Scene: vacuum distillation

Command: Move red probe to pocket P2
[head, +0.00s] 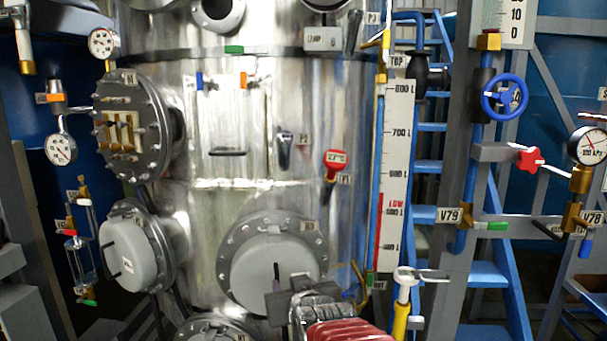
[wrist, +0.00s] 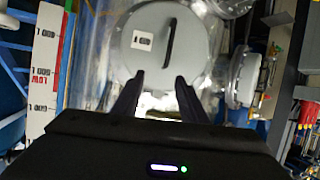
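The red probe (head: 335,160) has a red head with a small display. It sits tilted in a pocket beside the P1 label (head: 345,179) on the steel vessel's right side. Pocket P2 (head: 284,150) is a metal sleeve to its left, by the P2 label (head: 304,138), and looks empty. My gripper (head: 300,290) is low in the head view, below both pockets, in front of the lower round cover. In the wrist view my gripper (wrist: 158,92) has two dark fingers apart, with nothing between them. I cannot make out the probe or P2 in the wrist view.
The round flanged cover (head: 268,270) is close behind my gripper. A level scale (head: 396,170) and pipes stand right of the probe. A yellow-handled tool (head: 401,315) stands right of my arm.

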